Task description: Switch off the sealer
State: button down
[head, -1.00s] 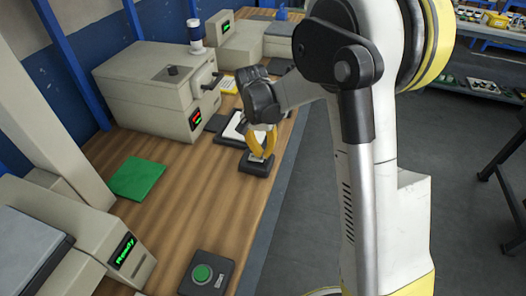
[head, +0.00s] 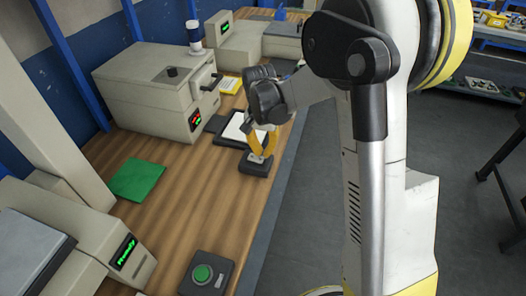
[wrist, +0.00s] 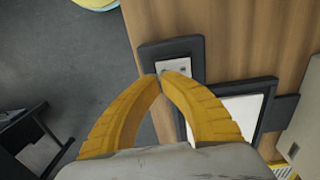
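A small black switch box (head: 256,165) with a light plate on top sits near the bench's right edge. It also shows in the wrist view (wrist: 190,49), where the plate carries small dark marks. My gripper (head: 261,154) points down over this box. In the wrist view its yellow fingers (wrist: 159,76) bow outward and their tips meet at the plate's near edge, with nothing visible between them. I cannot tell whether the tips touch the plate. A beige machine (head: 150,95) with a side handle and a lit red display (head: 195,120) stands behind left; no label names it the sealer.
A dark-framed white pad (head: 236,128) lies just beyond the switch box.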

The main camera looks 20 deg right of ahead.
notch_tip(320, 180, up, 14)
jog(key=s+d+p, duration=0.1)
jog(key=p, duration=0.5)
jog(key=shift+d, duration=0.2)
jog(key=s+a+r+n+t+b, duration=0.1)
jog(key=s+r+n+t, duration=0.1)
jog(key=s, duration=0.7)
jog(key=s+a+r+n+t+b, duration=0.1)
jog(key=s+n+t, duration=0.4)
jog(key=s, duration=0.5)
jog(key=shift+s+a+r+b, duration=0.25)
jog(key=shift+a+r+b, duration=0.15)
jog(key=shift+a+b, duration=0.15)
